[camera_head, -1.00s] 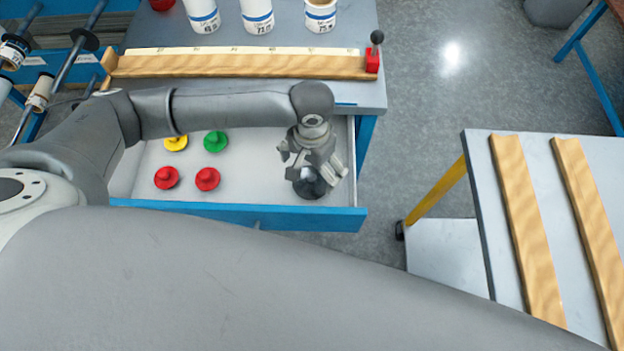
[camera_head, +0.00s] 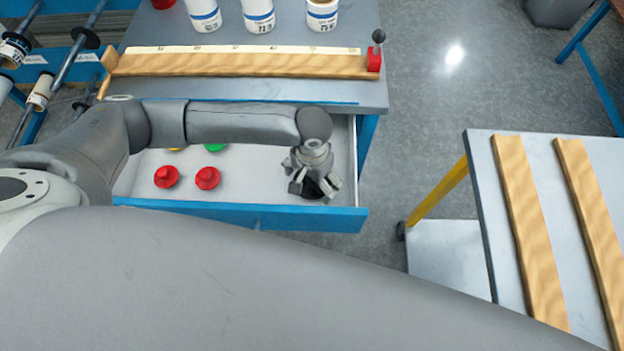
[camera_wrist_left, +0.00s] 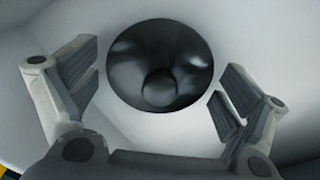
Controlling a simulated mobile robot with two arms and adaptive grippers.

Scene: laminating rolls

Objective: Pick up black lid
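The black lid (camera_head: 313,190) lies in the right part of the open drawer, partly hidden under my left gripper (camera_head: 314,187) in the head view. In the left wrist view the round black lid (camera_wrist_left: 160,64) with its central knob lies between and just beyond the fingers. My left gripper (camera_wrist_left: 157,95) is open there, with one finger to each side and a gap between each finger and the lid. No finger is seen touching the lid. My right gripper is not in view.
The open drawer (camera_head: 240,215) has a blue front and also holds two red lids (camera_head: 207,178), a green lid (camera_head: 216,147) and a yellow lid, partly hidden by my arm. A wooden ruler bar (camera_head: 240,65) and white rolls (camera_head: 258,14) are on the table above. A cart (camera_head: 480,200) stands at right.

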